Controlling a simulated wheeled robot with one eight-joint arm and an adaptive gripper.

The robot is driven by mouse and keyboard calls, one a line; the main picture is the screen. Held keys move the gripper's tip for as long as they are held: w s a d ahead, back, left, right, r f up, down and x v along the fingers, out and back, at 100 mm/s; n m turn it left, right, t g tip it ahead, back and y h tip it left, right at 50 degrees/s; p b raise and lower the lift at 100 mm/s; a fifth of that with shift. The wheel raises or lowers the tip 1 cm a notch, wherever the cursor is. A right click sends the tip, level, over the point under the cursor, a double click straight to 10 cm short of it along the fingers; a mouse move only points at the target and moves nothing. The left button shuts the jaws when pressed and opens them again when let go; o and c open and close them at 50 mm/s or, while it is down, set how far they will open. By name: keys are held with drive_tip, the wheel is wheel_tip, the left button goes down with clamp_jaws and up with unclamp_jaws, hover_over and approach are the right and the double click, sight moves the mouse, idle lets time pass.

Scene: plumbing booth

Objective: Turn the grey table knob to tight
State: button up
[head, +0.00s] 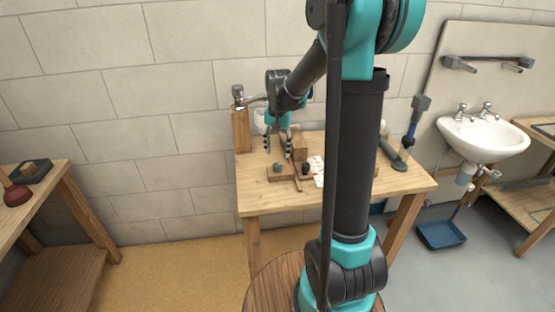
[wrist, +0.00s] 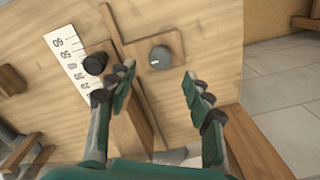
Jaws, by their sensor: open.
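The grey knob (wrist: 160,57) sits on a small wooden block (wrist: 145,38) on the table. A short pale mark shows on its top, toward its lower left side in the wrist view. In the head view the grey knob (head: 277,165) is small, near the table's front left. My gripper (wrist: 158,90) is open and empty. In the wrist view its two fingers are spread, with the knob ahead of and between their tips, apart from them. In the head view my gripper (head: 278,143) hangs above the block. No tight marking is readable.
A black knob (wrist: 95,63) stands beside a white number scale (wrist: 68,60), close to one finger. A thin wooden strip (wrist: 122,50) lies between the two knobs. A wooden post (head: 241,130) stands at the table's back left. Bare tabletop (head: 265,200) lies in front.

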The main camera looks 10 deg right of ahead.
sight(278, 164)
drive_tip(key=shift+r, duration=2.7)
drive_tip(key=s+d+f+n+t, duration=0.2)
drive_tip(key=s+f, duration=0.4)
drive_tip(key=s, duration=0.5)
drive_tip(key=s+d+f+n+t, duration=0.2)
drive_tip(key=s+f, duration=0.3)
drive_tip(key=s, duration=0.6)
drive_tip(key=shift+d+f+n, duration=0.4)
drive_tip(key=shift+n, duration=0.4)
drive_tip(key=shift+o, duration=0.5)
drive_tip(key=shift+w, duration=0.1)
